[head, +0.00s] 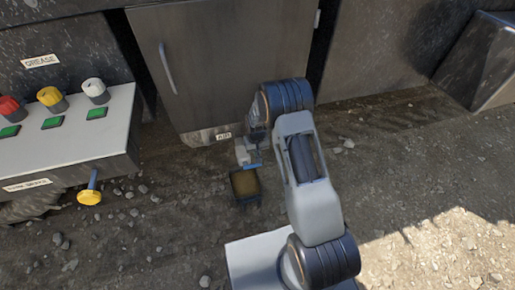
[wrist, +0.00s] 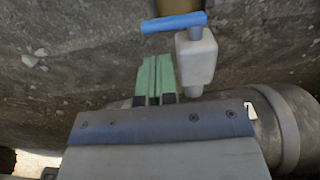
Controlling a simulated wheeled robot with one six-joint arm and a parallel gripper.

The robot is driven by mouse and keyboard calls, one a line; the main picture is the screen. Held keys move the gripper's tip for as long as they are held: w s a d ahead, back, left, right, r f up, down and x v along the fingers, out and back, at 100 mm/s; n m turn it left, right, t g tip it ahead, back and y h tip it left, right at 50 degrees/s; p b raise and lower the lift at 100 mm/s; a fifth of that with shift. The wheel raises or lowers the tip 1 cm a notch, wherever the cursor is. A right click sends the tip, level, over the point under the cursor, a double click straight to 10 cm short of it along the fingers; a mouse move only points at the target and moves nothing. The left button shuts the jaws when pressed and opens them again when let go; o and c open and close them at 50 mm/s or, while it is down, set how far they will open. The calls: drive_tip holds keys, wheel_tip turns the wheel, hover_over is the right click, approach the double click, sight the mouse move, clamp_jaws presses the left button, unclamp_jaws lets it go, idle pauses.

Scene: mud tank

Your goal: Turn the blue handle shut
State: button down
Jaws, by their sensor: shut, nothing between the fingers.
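The blue handle (wrist: 173,22) sits on a pale grey valve body (wrist: 196,57). In the wrist view it lies level across the picture, reaching left from its short stem. In the head view the handle (head: 252,166) is small, low in front of the cabinet near the "AIR" label (head: 223,136). My gripper (wrist: 155,62) has green fingers, pressed together and empty. In the wrist view their tips are below the handle and left of the valve body, apart from the handle in the picture. In the head view my arm hides most of the gripper.
A dark box with a brown top (head: 245,185) stands on the ground just below the handle. A grey cabinet (head: 225,60) is behind. A panel (head: 60,150) with coloured knobs and a yellow-ended lever (head: 89,196) is at left. Stony ground is open at lower left.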

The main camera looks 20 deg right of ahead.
wheel_tip(320, 180, down, 7)
drive_tip(key=shift+r+b, duration=0.1)
drive_tip(key=shift+b, duration=1.05)
